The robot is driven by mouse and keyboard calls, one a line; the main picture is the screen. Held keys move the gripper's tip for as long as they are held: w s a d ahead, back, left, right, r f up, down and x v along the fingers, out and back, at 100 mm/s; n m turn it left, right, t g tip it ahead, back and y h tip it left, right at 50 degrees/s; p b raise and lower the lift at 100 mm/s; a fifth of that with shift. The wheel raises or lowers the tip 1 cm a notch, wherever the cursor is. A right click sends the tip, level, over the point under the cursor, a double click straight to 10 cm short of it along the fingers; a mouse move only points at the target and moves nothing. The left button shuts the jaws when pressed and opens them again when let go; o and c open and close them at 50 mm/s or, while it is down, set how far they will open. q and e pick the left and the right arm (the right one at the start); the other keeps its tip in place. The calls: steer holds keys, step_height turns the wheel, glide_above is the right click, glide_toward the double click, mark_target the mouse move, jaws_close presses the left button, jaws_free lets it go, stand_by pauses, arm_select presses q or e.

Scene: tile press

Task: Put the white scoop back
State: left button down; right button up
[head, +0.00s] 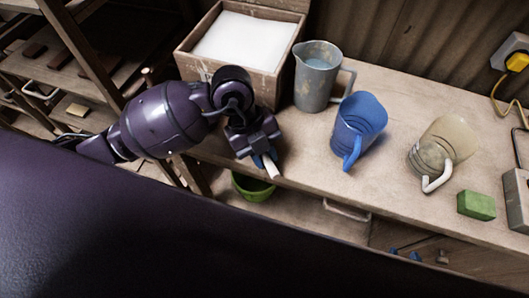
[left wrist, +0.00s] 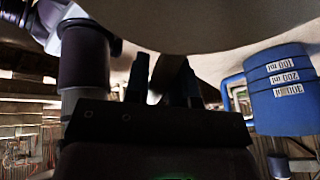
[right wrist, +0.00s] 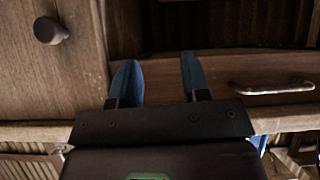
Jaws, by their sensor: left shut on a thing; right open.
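My left gripper (head: 265,162) is over the front edge of the bench, shut on a small white piece (head: 272,170), which I take to be part of the white scoop. The rest of the scoop is hidden by the gripper or cannot be made out. In the left wrist view the dark fingers (left wrist: 164,75) show a pale sliver between them. My right gripper (right wrist: 155,75) is open and empty before the wooden drawer fronts; its blue fingertips also show low in the head view (head: 404,254).
On the bench (head: 300,150) stand a wooden box (head: 277,68) of white powder, a grey jug (head: 315,85), a blue jug (head: 362,118), a cream jug (head: 450,142) and a green block (head: 476,205). A green bowl (head: 252,188) is below the bench edge. Shelving is at left.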

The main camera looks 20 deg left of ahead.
arm_select(q)
steer(key=shift+f, duration=0.2)
arm_select(e)
steer(key=shift+w+r, duration=0.2)
steer(key=shift+r, duration=0.1)
arm_select(q)
steer(key=shift+f, duration=0.15)
steer(key=c, duration=1)
jaws_free()
steer(key=shift+o, duration=0.2)
arm_select(e)
steer(key=shift+f, duration=0.15)
arm_select(q)
steer(key=p+v, duration=0.2)
steer(key=v, duration=1)
arm_select(e)
steer(key=shift+s+d+r, duration=0.15)
steer(key=shift+s+r, duration=0.25)
steer(key=shift+r, duration=0.15)
